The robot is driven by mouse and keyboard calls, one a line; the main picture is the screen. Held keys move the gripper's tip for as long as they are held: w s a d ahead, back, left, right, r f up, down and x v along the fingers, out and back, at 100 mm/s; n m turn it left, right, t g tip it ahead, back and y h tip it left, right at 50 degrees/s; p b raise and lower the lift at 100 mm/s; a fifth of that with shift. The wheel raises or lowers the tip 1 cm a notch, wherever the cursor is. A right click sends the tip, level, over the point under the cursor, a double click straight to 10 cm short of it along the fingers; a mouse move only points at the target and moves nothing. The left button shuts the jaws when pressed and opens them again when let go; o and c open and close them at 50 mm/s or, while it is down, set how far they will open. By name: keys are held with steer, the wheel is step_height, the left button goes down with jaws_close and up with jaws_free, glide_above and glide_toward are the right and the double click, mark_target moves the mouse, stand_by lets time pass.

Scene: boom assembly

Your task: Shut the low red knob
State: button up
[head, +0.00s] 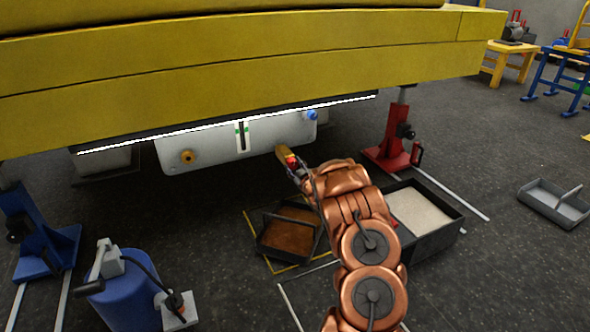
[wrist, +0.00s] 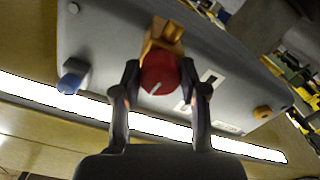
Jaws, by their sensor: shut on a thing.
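The low red knob (wrist: 160,74) is round with a white pointer line, on the grey panel (wrist: 115,35) in the wrist view. An orange-brown fitting (wrist: 166,36) sits right beside it. My gripper (wrist: 160,88) has its two fingers on either side of the knob, shut on it. In the head view my gripper (head: 297,168) reaches the panel's lower right edge (head: 225,148), under the yellow boom (head: 240,75). The knob is mostly hidden there by the gripper.
A blue knob (wrist: 73,76) and an orange knob (wrist: 262,112) sit on the same panel, apart from my fingers. A bright light strip (wrist: 50,97) runs along the boom's edge. Trays (head: 287,235) and a red stand (head: 392,145) are near my arm.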

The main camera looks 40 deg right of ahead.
steer(key=n, duration=0.3)
steer(key=shift+n+b, duration=0.3)
steer(key=n, duration=0.3)
steer(key=shift+n, duration=0.3)
steer(key=n, duration=0.3)
steer(key=shift+d+n, duration=0.1)
steer(key=shift+n, duration=0.3)
steer(key=n, duration=0.3)
steer(key=shift+r+n, duration=0.1)
steer(key=shift+n, duration=0.2)
steer(key=n, duration=0.3)
steer(key=shift+n, duration=0.3)
steer(key=n, duration=0.3)
steer(key=shift+n, duration=0.3)
steer(key=n, duration=0.6)
steer(key=shift+n, duration=0.3)
